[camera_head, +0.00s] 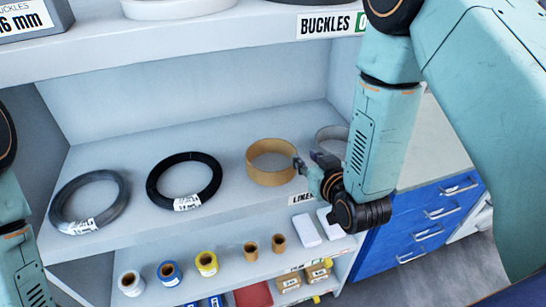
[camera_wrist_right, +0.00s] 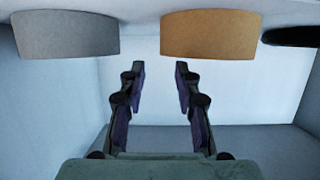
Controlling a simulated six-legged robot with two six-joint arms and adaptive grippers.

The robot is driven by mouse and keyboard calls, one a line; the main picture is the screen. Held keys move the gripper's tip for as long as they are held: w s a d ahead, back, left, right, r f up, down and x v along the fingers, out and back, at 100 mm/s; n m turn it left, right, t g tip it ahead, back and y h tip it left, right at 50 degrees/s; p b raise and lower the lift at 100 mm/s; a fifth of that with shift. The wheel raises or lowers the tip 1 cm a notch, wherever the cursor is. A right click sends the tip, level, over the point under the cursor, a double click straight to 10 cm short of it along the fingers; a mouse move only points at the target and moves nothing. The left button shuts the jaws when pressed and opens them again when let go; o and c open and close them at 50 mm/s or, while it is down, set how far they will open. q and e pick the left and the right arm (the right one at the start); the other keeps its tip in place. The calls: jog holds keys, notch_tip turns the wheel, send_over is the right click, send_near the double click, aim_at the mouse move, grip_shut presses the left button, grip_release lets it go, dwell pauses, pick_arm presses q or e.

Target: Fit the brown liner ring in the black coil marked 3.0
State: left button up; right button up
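The brown liner ring (camera_head: 271,176) stands on the middle shelf, right of the black coil (camera_head: 212,184). The black coil lies flat with a white tag whose text is too small to read surely. My right gripper (camera_head: 305,160) is just right of the brown ring, apart from it. In the right wrist view the brown ring (camera_wrist_right: 211,36) is at upper right, and the right gripper (camera_wrist_right: 157,70) is open and empty, fingers not around the ring. Only part of my left arm shows at the head view's left edge; its gripper is out of view.
A grey coil (camera_head: 62,210) lies left of the black one. A grey ring (camera_head: 331,133) stands right of the brown one, partly hidden by my gripper. An upper shelf (camera_head: 200,38) overhangs. Tape rolls (camera_head: 168,272) and boxes fill the lower shelf.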

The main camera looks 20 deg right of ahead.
aim_at(291, 146)
jog(key=shift+w+a+f, duration=0.2)
jog(key=shift+w+a, duration=0.1)
jog(key=shift+w, duration=0.3)
jog(key=shift+w+a+f, duration=0.15)
jog(key=shift+w+a, duration=0.15)
jog(key=shift+w, duration=0.25)
jog(key=x, duration=0.4)
jog(key=shift+w+d+f, duration=0.15)
jog(key=shift+w+d, duration=0.15)
jog(key=shift+w, duration=0.05)
jog(key=shift+w+a+f, duration=0.1)
jog(key=shift+w+a, duration=0.15)
jog(key=shift+w, duration=0.1)
jog(key=shift+s+d, duration=0.25)
jog(key=shift+s, duration=0.05)
jog(key=shift+c, duration=2.5)
jog(key=shift+w+a, duration=0.2)
jog(key=shift+w, duration=0.05)
grip_shut()
jog(key=shift+s+d, duration=0.2)
